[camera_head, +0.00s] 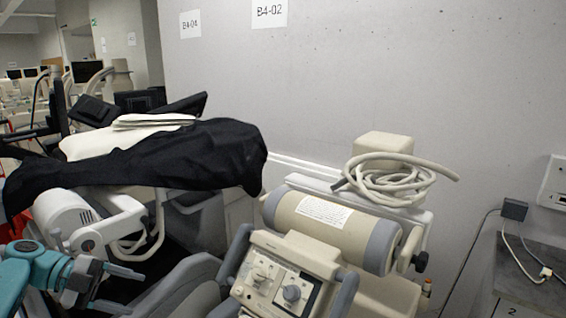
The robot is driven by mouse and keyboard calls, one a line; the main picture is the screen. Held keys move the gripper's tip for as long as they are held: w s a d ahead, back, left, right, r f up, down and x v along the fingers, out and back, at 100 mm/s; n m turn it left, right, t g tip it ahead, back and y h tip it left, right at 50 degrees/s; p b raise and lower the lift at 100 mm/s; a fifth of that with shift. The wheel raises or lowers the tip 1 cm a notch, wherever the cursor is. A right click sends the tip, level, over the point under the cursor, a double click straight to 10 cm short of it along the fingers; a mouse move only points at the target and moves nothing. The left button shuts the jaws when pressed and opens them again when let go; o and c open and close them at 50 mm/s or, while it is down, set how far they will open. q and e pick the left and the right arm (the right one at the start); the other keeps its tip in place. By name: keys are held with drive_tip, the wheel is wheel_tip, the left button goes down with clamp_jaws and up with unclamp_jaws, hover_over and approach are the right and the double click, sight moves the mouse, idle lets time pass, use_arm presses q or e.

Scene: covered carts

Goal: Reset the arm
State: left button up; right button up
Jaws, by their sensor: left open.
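My left arm, teal with dark joints, comes in at the lower left corner. My left gripper (136,292) is at its end, pointing right, with its two thin grey fingers apart and nothing visible between them. It shows in front of a dark area below the white housing of a covered cart (62,215) and left of a grey curved part (185,285). I cannot tell how far it is from them. My right arm and right gripper are not in view.
A black cloth (190,155) drapes the left cart. In the middle stands a beige machine with a roller (325,228), a knob panel (280,280) and a coiled hose (385,180). A grey cabinet (505,285) stands at right. The grey wall (420,80) closes off the back.

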use_arm(q)
drive_tip(key=w+d+f+n+t+h, duration=0.4)
drive_tip(key=w+d+n+t, duration=0.5)
drive_tip(key=w+d, duration=0.1)
drive_tip(key=s+d+f+n+t+y, duration=0.1)
drive_tip(key=s+d+f+n+y, duration=0.15)
drive_tip(key=f+n+y, duration=0.65)
drive_tip(key=s+d+f+n+t+y, duration=0.1)
drive_tip(key=s+d+f+n+y, duration=0.15)
drive_tip(key=f+n, duration=0.7)
drive_tip(key=s+d+f+g, duration=0.1)
drive_tip(key=s+f+g, duration=0.3)
drive_tip(key=s, duration=0.6)
drive_tip(key=s+d+f+n+g+y, duration=0.1)
drive_tip(key=s+d+f+g, duration=0.1)
drive_tip(key=s+f+g, duration=0.2)
drive_tip(key=s+d+f+g+y, duration=0.1)
drive_tip(key=s+f, duration=0.7)
drive_tip(key=s, duration=0.9)
drive_tip(key=d+g, duration=0.1)
drive_tip(key=g, duration=0.1)
drive_tip(key=shift+f+g, duration=0.4)
